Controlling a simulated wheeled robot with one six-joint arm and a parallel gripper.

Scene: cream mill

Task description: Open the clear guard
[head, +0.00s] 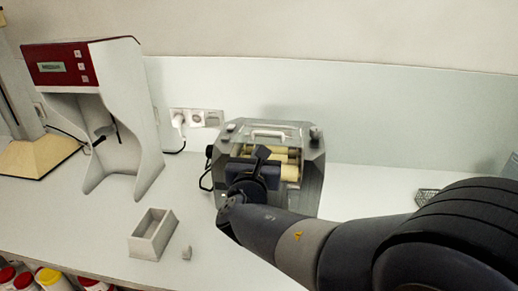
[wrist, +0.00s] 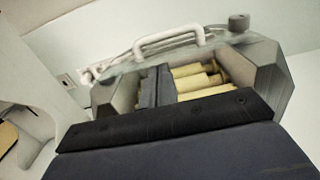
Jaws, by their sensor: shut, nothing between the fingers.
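The mill (head: 314,170) is a grey housing on the counter with several cream rollers (head: 292,173) in its opening. The clear guard (wrist: 121,69) is a see-through pane at the top of the mill; its exact angle is hard to tell. A white bar handle (head: 268,134) stands on it, and the handle also shows in the wrist view (wrist: 168,39). My gripper (head: 261,152) is shut and empty, in front of the rollers and on the near side of the handle. In the wrist view its dark fingers (wrist: 157,72) cover part of the rollers. I cannot tell whether they touch anything.
A small open grey box (head: 152,236) and a small grey piece (head: 186,253) are on the counter left of the mill. A red-and-white machine (head: 85,75) stands further left. Sockets with a plug (head: 179,119) are behind. The counter right of the mill is largely clear.

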